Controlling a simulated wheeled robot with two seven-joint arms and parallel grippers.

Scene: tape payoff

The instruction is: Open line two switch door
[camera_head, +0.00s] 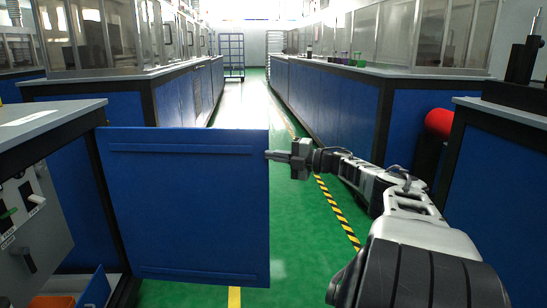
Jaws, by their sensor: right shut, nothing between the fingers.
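A blue door panel (190,215) stands swung out from the cabinet at the left, its broad face toward me across the aisle. My right gripper (272,155) is at the door's free right edge, near its upper corner, with its tips close to or touching that edge; I cannot tell which. The gripper is shut and holds nothing. A switch panel (40,225) with several levers and knobs shows on the cabinet front at the far left. My left gripper is not in view.
Blue cabinets with glass enclosures (345,105) line both sides of a green-floored aisle. Yellow-black tape (337,212) marks the floor. A red cylinder (439,122) sits at the right. An orange bin (56,301) is low at left. A wire rack (232,56) stands far back.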

